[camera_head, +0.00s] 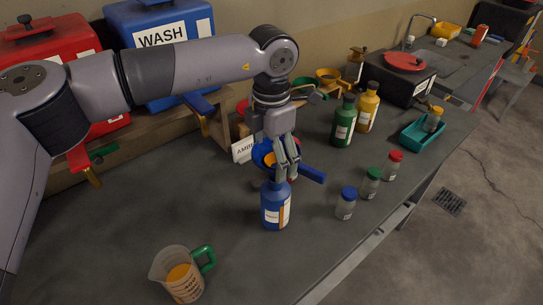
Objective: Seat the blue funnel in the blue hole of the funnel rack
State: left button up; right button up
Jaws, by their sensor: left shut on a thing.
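The blue funnel (263,153) shows partly behind my left gripper (288,168), with a blue bar like a handle (313,174) sticking out to the right. My left gripper points down and is shut on the funnel, just above or at the top of the blue bottle (275,205). Whether the funnel's spout is inside the bottle's neck is hidden. The funnel rack is mostly hidden behind my left wrist; a yellow funnel (327,76) and a green one (304,84) show there. I cannot make out the blue hole. My right gripper is not in view.
Green (343,122) and yellow (368,108) bottles stand behind right. Several small capped jars (345,204) stand to the right. A measuring jug (177,275) is at the front left.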

pick_arm(q)
jog(key=shift+r+p, duration=0.5)
jog(key=shift+r, duration=1)
